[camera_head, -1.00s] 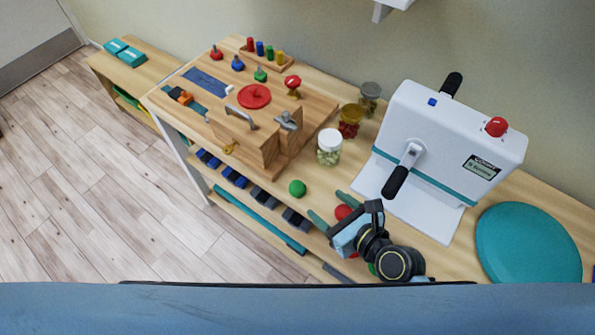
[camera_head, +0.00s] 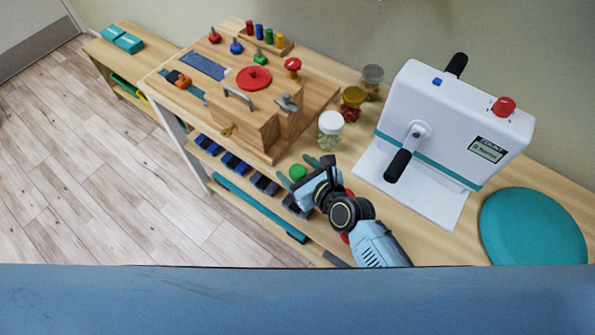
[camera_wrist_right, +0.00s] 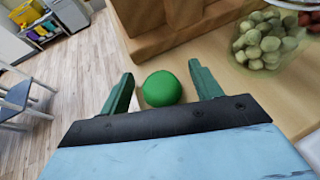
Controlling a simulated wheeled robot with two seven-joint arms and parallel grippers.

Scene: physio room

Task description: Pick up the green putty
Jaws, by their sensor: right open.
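The green putty (camera_head: 298,172) is a round ball on the wooden table top near its front edge. It also shows in the right wrist view (camera_wrist_right: 162,88), lying between the two green fingers of my right gripper (camera_wrist_right: 160,84). The fingers are open, with a gap visible on both sides of the putty. In the head view my right gripper (camera_head: 301,174) reaches to the putty from the lower right. My left gripper is not in view.
A wooden activity board (camera_head: 262,125) stands close behind the putty. A lidded jar (camera_head: 330,130) of pale green pieces is to its right. A white machine (camera_head: 445,125) with a crank and a teal disc (camera_head: 533,226) stand farther right. The table's front edge is close.

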